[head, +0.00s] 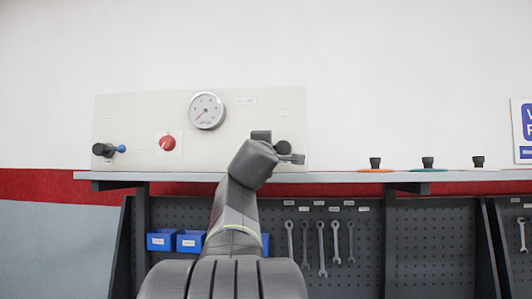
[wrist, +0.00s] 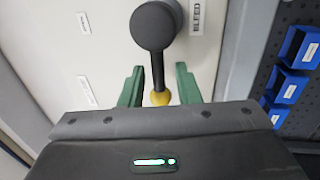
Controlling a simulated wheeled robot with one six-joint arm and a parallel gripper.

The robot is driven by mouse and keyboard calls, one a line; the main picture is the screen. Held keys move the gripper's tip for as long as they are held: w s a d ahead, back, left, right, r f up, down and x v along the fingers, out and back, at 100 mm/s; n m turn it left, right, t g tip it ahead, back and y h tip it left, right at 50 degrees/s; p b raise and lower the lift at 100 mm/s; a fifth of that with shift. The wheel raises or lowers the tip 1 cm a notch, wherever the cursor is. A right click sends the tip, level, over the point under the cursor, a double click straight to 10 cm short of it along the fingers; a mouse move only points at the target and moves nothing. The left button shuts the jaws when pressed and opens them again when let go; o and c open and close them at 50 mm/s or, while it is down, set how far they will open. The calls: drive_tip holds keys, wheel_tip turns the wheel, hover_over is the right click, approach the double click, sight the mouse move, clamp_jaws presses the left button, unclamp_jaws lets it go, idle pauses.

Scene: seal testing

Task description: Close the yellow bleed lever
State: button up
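The bleed lever is a black rod (wrist: 158,70) with a yellow tip (wrist: 160,98), running from a round black hub (wrist: 154,25) toward my gripper in the wrist view. A BLEED label (wrist: 196,16) sits beside the hub. My gripper (wrist: 159,69) is open, its two green fingers on either side of the rod and yellow tip, with a gap on each side. In the head view my gripper (head: 277,147) is at the panel's lower right, by the black hub (head: 283,147). The yellow tip is hidden there by my arm.
A shelf (head: 340,176) runs below, with several black-knobbed pieces (head: 428,163) at right. Blue bins (head: 160,240) and wrenches hang beneath.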

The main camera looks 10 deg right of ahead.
drive_tip(key=b+v, duration=0.3)
drive_tip(key=v, duration=0.9)
drive_tip(key=shift+w, duration=0.2)
drive_tip(key=p+x, duration=0.4)
drive_tip(key=x, duration=0.9)
drive_tip(key=shift+w+d+r, duration=0.1)
drive_tip(key=shift+w+r, duration=0.05)
drive_tip(key=shift+w, duration=0.1)
